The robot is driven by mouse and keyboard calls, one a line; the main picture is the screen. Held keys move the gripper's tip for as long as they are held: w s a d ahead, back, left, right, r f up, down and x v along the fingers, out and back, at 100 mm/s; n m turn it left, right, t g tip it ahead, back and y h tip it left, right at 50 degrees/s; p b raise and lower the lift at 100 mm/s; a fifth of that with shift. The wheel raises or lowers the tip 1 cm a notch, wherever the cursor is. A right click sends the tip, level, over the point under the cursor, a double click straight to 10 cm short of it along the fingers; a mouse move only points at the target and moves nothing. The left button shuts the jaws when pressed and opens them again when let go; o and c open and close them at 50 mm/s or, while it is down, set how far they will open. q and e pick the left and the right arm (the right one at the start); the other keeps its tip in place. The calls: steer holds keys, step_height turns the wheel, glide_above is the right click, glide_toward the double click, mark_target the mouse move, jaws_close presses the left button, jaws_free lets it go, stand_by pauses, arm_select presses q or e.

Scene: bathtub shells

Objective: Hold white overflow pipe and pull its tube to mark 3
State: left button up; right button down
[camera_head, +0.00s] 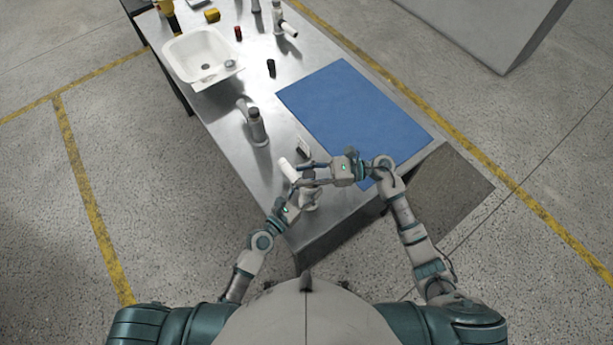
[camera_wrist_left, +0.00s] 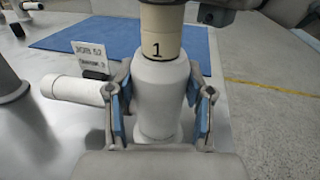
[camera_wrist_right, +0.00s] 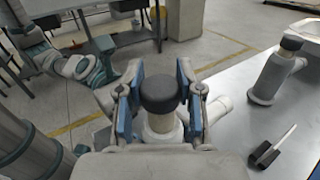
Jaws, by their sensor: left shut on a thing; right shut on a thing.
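The white overflow pipe (camera_wrist_left: 158,85) stands upright near the table's front end, its side branch (camera_wrist_left: 75,90) pointing left in the left wrist view. My left gripper (camera_wrist_left: 160,108) is shut around its body. A cream tube (camera_wrist_left: 160,35) rises from its top, with the mark 1 showing just above the body. Marks 2 and 3 are not seen. My right gripper (camera_wrist_right: 160,95) is shut on the tube's upper end, at its dark cap (camera_wrist_right: 161,90). In the head view the pipe (camera_head: 309,199) is partly hidden by the left gripper (camera_head: 302,199) and right gripper (camera_head: 312,172).
A blue mat (camera_head: 350,110) covers the table's right part. A small sign (camera_head: 303,150) stands just behind the pipe. A grey pipe (camera_head: 257,127) stands farther back, beyond it a white sink (camera_head: 190,49). Bare metal table (camera_head: 225,140) lies left of the pipes.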

arm_select(q)
steer(key=shift+s+d+f, duration=0.15)
arm_select(e)
steer(key=r, duration=0.4)
steer(key=shift+w, duration=0.2)
steer(key=c, duration=0.7)
jaws_free()
steer(key=shift+s+f, duration=0.1)
steer(key=shift+d, duration=0.25)
steer(key=w+d, duration=0.1)
steer(key=d, duration=1)
steer(key=shift+d, duration=0.35)
